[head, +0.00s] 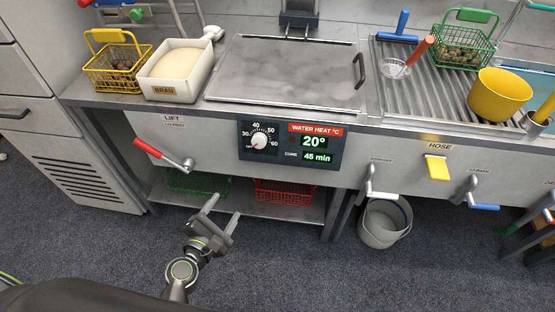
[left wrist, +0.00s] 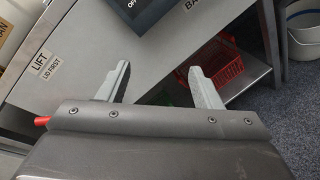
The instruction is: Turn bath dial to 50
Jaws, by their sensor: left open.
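The bath dial (head: 259,141) is a round white knob on the dark control panel (head: 244,154) on the front of the metal unit. Its scale shows 30, 40, 50 and 60 around it. Its red mark appears at the lower left, off the numbered part. The display (head: 314,142) reads 20° in green, with 45 min below it. My left gripper (head: 224,204) is open and empty, below and left of the panel, apart from the dial. In the left wrist view its two fingers (left wrist: 160,80) are spread, and only a corner of the panel (left wrist: 140,12) shows. My right gripper is out of view.
A red-handled lift lever (head: 165,155) sticks out left of the panel. A lower shelf holds a green basket (head: 186,182) and a red basket (head: 284,192). A yellow hose handle (head: 437,167) and a grey bucket (head: 384,222) are to the right. The space before the panel is clear.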

